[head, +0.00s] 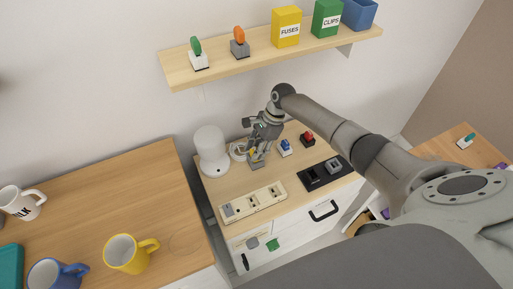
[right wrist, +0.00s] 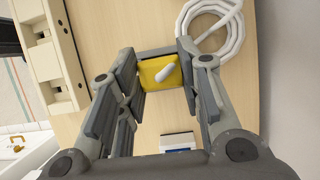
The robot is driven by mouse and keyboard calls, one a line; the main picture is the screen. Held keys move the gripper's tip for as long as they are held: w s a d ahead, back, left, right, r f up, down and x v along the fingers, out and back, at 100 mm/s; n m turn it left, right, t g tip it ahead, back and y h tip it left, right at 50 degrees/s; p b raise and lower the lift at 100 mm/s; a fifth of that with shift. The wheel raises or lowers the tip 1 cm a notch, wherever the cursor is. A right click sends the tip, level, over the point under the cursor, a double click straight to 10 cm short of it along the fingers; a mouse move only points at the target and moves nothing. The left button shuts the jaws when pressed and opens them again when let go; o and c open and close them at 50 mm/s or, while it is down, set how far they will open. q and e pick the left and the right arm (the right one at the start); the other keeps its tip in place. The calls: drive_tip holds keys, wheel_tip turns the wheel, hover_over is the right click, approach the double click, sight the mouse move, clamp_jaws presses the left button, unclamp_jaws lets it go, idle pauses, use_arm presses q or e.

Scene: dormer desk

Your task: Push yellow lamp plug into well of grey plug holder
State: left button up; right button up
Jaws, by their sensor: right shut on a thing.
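The yellow lamp plug (right wrist: 158,76) sits between the two fingers of my right gripper (right wrist: 156,58) in the right wrist view, with a short white cord stub on its top. In the head view the right gripper (head: 259,152) points down over the small cabinet top, between the white lamp (head: 209,150) and the blue plug. It is shut on the yellow plug. A grey block, apparently the plug holder (head: 257,164), shows just below the fingers. Its well is hidden, so I cannot tell how deep the plug sits. My left gripper is out of view.
A coiled white cord (right wrist: 205,22) lies beside the gripper. A blue plug (head: 285,146) and a red plug (head: 307,138) stand to the right. A power strip (head: 268,197) and a black tray (head: 344,171) lie along the front. A shelf (head: 220,68) hangs above.

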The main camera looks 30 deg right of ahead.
drive_tip(key=shift+f, duration=0.6)
drive_tip(key=o, duration=1.1)
drive_tip(key=shift+d+r, duration=0.1)
drive_tip(key=v, duration=0.7)
drive_tip(key=shift+r, duration=0.2)
